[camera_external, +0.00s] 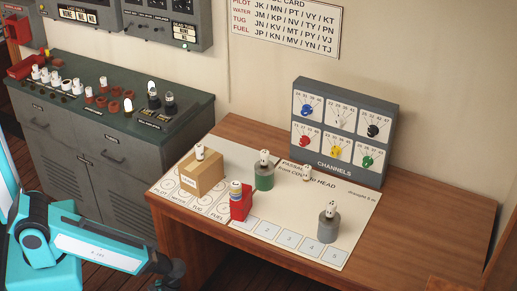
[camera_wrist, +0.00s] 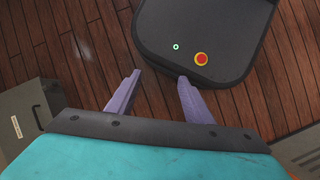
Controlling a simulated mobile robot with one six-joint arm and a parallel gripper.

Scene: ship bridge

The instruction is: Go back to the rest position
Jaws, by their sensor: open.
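My gripper (camera_wrist: 158,82) is open in the wrist view, its two purple fingers apart with nothing between them. Wooden floor planks and my own dark base show beyond the fingertips. In the external view my turquoise arm is folded low at the bottom left, in front of the desk and apart from everything on it. The gripper's fingers cannot be made out clearly there.
A channels panel (camera_external: 338,160) stands behind. A grey console (camera_external: 110,165) stands left.

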